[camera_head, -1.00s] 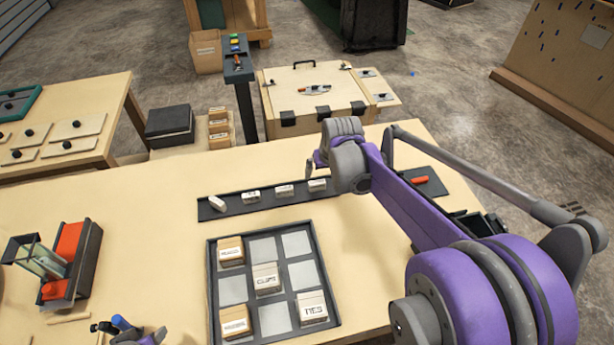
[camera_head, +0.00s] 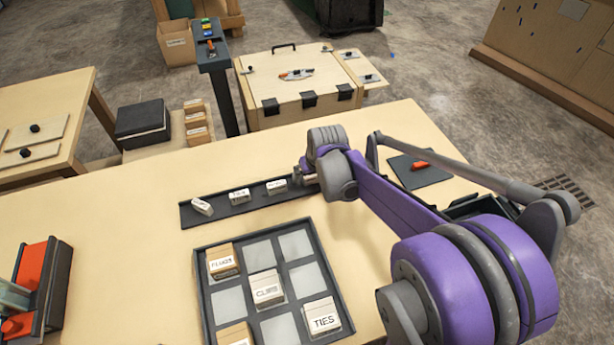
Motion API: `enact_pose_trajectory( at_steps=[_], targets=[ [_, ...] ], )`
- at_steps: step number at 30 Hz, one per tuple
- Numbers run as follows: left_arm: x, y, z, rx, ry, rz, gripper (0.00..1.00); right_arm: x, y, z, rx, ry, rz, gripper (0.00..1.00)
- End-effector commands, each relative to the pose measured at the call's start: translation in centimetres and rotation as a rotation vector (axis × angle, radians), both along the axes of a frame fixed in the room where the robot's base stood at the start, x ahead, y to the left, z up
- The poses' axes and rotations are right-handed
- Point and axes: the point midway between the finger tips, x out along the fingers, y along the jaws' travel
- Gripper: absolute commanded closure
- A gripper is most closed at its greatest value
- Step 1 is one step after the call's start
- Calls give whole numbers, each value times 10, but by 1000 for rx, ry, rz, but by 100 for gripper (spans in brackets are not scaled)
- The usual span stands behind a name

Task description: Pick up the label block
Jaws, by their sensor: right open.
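Small white label blocks lie along a dark strip (camera_head: 256,199) on the table. The left label block (camera_head: 202,206) lies askew at the strip's left end; the middle label block (camera_head: 239,195) and the right label block (camera_head: 276,186) sit further along. My right gripper (camera_head: 304,174) is over the right part of the strip, just right of the right label block. It is open, its fingers small and partly hidden by the wrist. The arm covers the strip's right end, so any block there is hidden. My left gripper is out of view.
A dark grid tray (camera_head: 206,296) in front holds several wooden boxes, including one marked TIES (camera_head: 321,316). A red-and-black holder (camera_head: 40,275) stands at the left. A dark mat (camera_head: 432,175) with a red item lies at the right. Table between holder and tray is clear.

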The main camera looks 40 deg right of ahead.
Motion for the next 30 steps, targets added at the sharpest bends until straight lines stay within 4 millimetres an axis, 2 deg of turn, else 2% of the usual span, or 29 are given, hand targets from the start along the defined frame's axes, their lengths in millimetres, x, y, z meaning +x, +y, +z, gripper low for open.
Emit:
enact_pose_trajectory(
  at_steps=[3,18,30],
  targets=[
    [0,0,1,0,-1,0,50,0,0,1,0,-1,0,0],
    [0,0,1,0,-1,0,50,0,0,2,0,0,0,89],
    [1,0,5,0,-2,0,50,2,0,7,0,-1,1,89]
  ],
)
